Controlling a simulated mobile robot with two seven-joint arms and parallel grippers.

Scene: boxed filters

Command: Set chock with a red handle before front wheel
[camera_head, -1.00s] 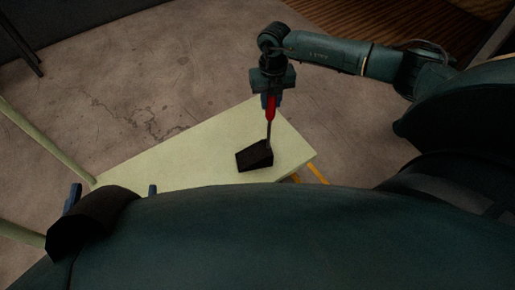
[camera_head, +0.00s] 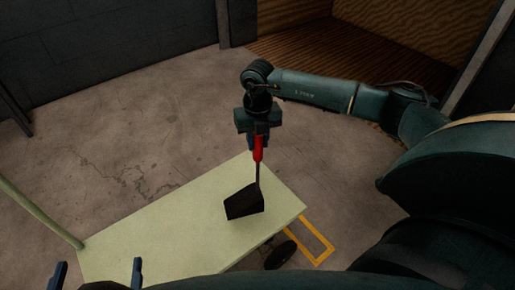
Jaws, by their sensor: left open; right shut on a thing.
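The black wedge chock (camera_head: 244,202) with its red handle (camera_head: 258,149) is over the pale green cart deck (camera_head: 150,240), near its right end. I cannot tell if it touches the deck. My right gripper (camera_head: 257,138) is shut on the top of the red handle, which points up. A dark wheel (camera_head: 281,255) shows below the deck's right front edge. My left gripper (camera_head: 97,276) is at the bottom left, open and empty, with its two blue fingers apart.
A yellow outlined rectangle (camera_head: 325,247) is marked on the floor right of the wheel. A green rail (camera_head: 38,212) rises at the cart's left. Concrete floor (camera_head: 345,185) is clear right of the cart. Dark walls and wooden panels stand behind.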

